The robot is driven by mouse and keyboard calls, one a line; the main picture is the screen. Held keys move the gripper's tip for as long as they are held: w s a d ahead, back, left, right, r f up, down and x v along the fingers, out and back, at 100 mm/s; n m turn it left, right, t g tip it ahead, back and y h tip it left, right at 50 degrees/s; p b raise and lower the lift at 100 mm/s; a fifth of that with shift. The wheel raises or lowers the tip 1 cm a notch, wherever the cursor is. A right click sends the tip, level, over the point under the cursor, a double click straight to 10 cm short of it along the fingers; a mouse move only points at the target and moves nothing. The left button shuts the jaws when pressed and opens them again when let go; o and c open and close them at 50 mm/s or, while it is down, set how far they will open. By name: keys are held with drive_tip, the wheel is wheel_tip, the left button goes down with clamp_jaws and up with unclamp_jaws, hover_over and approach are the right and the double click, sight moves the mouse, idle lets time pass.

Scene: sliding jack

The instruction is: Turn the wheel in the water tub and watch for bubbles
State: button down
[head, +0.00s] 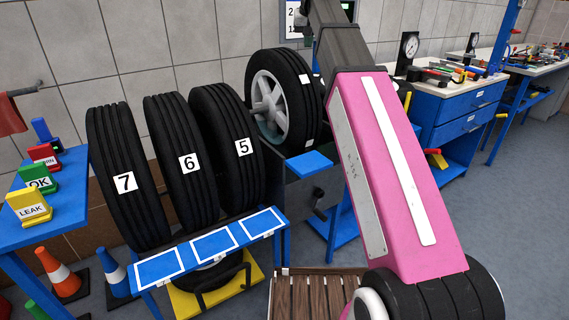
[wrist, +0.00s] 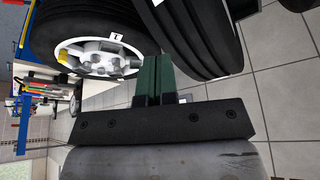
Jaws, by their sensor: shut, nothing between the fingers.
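The wheel (head: 268,103), a black tyre with a light grey spoked rim, stands upright in the dark grey tub (head: 292,198). Its lower part is hidden, and I cannot make out the water surface or any bubbles. In the wrist view the wheel (wrist: 98,58) shows its pale hub, with a small yellow piece on the rim. My gripper (wrist: 153,58) has dark green fingers, shut and empty. They point toward the gap between this wheel and another tyre (wrist: 205,38); I cannot tell whether they touch either. In the head view my gripper is out of sight.
Tyres numbered 7 (head: 125,180), 6 (head: 187,150) and 5 (head: 230,145) stand left of the tub behind a blue bench (head: 255,224). LEAK (head: 30,206) and OK (head: 40,178) blocks sit on a blue table at left. Cones (head: 60,275) stand below. A wooden slatted platform (head: 305,300) lies in front.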

hover_over(280, 51)
drive_tip(key=shift+w, duration=0.35)
drive_tip(key=shift+f, duration=0.2)
